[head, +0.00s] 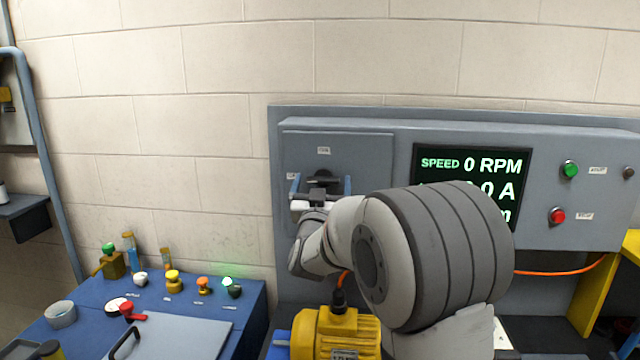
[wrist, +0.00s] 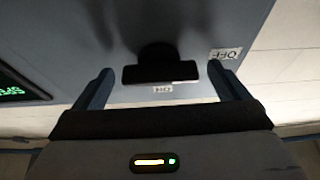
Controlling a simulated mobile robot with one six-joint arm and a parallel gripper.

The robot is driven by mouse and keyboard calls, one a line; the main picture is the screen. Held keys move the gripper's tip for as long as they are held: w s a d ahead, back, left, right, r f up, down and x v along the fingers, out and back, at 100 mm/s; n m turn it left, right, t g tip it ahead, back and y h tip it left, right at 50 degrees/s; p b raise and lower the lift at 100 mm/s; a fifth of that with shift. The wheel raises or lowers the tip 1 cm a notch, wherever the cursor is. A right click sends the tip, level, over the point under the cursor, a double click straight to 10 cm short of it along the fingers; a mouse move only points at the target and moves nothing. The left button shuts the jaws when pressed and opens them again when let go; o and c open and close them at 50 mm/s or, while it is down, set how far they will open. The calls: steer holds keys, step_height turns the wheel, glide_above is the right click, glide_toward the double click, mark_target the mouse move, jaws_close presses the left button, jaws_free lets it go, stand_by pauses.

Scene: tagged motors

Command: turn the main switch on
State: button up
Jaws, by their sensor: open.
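The main switch is a black handle (wrist: 160,73) on a grey panel box (head: 350,145). It shows as a dark bar lying crosswise in the wrist view, and in the head view its top shows as a dark shape (head: 322,178). A label reading OFF (wrist: 225,53) sits to one side of it, and another small label (wrist: 162,89), too blurred to read surely, lies in line with it. My gripper (wrist: 159,70) is open, with its blue fingers on either side of the handle and gaps between. It also shows in the head view (head: 321,183), in front of the switch.
A display (head: 470,163) reads SPEED 0 RPM, partly hidden by my arm. A green button (head: 569,170) and a red button (head: 557,215) are right of it. A yellow motor (head: 335,332) stands below. A blue bench (head: 245,300) with several small parts is at left.

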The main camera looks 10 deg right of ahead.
steer(key=shift+c, duration=0.2)
steer(key=c, duration=0.9)
steer(key=shift+c, duration=0.2)
